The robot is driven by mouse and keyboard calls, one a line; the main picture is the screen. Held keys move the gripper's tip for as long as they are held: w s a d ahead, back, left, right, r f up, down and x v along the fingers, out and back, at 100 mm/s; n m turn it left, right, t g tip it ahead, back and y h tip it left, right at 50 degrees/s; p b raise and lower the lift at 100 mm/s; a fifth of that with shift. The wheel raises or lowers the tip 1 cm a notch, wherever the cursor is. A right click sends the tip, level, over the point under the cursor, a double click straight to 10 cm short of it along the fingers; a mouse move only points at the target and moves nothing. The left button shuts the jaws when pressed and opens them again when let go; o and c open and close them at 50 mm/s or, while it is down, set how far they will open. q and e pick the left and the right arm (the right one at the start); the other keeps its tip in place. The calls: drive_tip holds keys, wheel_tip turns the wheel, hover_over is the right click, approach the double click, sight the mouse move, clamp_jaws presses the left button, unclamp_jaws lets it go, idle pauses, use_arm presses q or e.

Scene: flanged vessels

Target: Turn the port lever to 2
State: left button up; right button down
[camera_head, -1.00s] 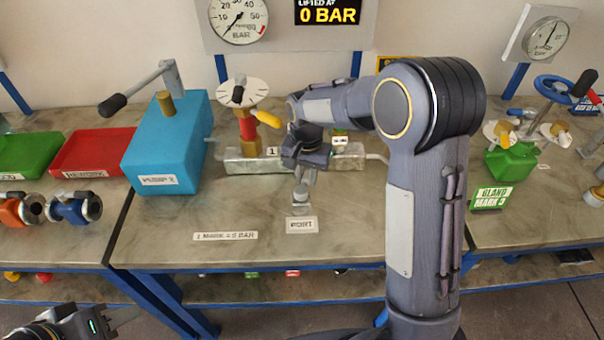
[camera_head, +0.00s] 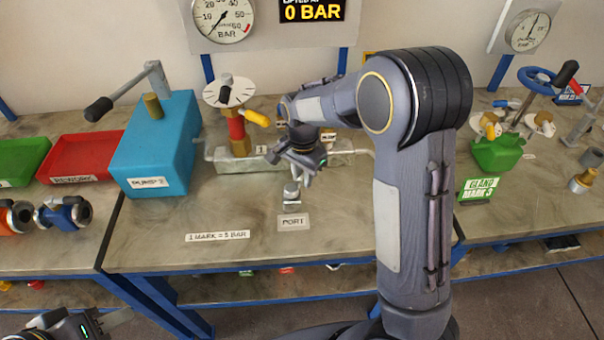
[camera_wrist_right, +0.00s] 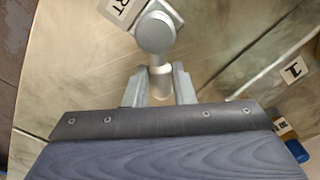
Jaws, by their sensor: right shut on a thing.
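The port lever (camera_head: 292,192) is a small silver fitting behind the PORT label (camera_head: 293,222) on the middle bench. In the right wrist view, its round cap (camera_wrist_right: 155,33) and pale stem (camera_wrist_right: 160,80) show near the top. My right gripper (camera_head: 299,176) reaches down to it, and its two fingers (camera_wrist_right: 159,88) are shut on the stem, one on each side. A 1 plate (camera_wrist_right: 293,70) lies to the right in the wrist view. I cannot make out a 2 mark. My left gripper (camera_head: 118,318) is at the bottom left, away from the lever; its jaw opening is unclear.
A blue pump (camera_head: 158,145) with a long handle stands to the left. A gauge post with a yellow handle (camera_head: 257,118) stands on a metal block (camera_head: 225,160) behind the lever. The display (camera_head: 313,10) reads 0 BAR.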

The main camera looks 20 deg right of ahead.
drive_tip(key=c, duration=1.2)
unclamp_jaws()
wheel_tip(320, 180, up, 8)
drive_tip(key=shift+f, duration=0.1)
drive_tip(key=s+r+n+t+y, duration=0.1)
drive_tip(key=s+n, duration=0.4)
drive_tip(key=s, duration=0.7)
drive_tip(key=s+r+n+t+y, duration=0.2)
drive_tip(key=s+n+t, duration=0.2)
drive_tip(key=s, duration=0.9)
drive_tip(key=shift+n+t+y, duration=0.4)
drive_tip(key=shift+n, duration=0.5)
